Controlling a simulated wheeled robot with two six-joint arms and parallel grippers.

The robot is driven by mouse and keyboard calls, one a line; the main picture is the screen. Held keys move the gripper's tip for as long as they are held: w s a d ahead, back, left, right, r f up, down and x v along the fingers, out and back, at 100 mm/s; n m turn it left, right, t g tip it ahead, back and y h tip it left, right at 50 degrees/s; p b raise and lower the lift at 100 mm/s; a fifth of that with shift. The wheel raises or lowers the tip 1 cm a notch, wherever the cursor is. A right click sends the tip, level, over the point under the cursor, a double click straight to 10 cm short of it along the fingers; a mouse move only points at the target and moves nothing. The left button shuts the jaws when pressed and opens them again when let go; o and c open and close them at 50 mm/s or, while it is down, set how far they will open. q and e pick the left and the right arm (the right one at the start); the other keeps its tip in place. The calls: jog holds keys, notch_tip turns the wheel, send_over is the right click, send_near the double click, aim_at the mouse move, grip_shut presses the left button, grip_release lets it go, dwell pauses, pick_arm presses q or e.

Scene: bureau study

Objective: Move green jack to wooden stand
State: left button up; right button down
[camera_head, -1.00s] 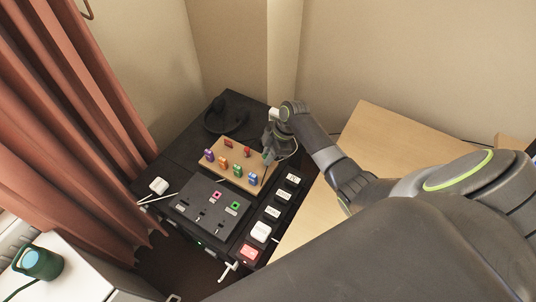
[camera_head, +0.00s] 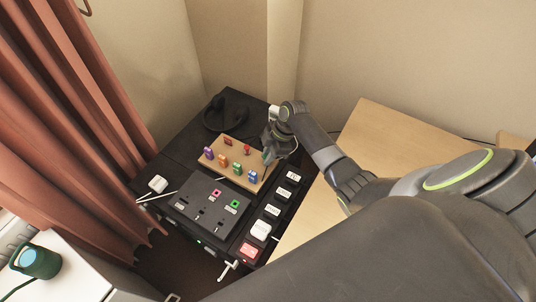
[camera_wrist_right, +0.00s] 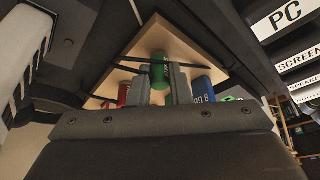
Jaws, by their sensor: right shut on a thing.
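The wooden stand (camera_head: 234,153) is a tan board holding several coloured jacks, on the dark desk at the centre of the head view. In the right wrist view, a green jack (camera_wrist_right: 159,69) is between the fingers of my right gripper (camera_wrist_right: 161,82), over the stand (camera_wrist_right: 167,37). My right gripper (camera_head: 268,157) is shut on it at the stand's right end in the head view. I cannot tell whether the jack touches the board. Another green jack (camera_head: 238,169) stands between the orange jack (camera_head: 224,162) and the blue jack (camera_head: 253,176). My left gripper is out of view.
A dark panel (camera_head: 200,208) with pink and green sockets lies in front of the stand. Labelled switches (camera_head: 273,210) line its right side. Headphones (camera_head: 224,112) lie behind the stand. A purple jack (camera_head: 208,153) stands at its left. A cable crosses near the gripper.

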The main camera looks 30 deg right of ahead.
jog(key=c, duration=1.3)
grip_release()
jog(key=shift+o, duration=0.2)
jog(key=v, duration=1.7)
jog(key=shift+d, duration=0.15)
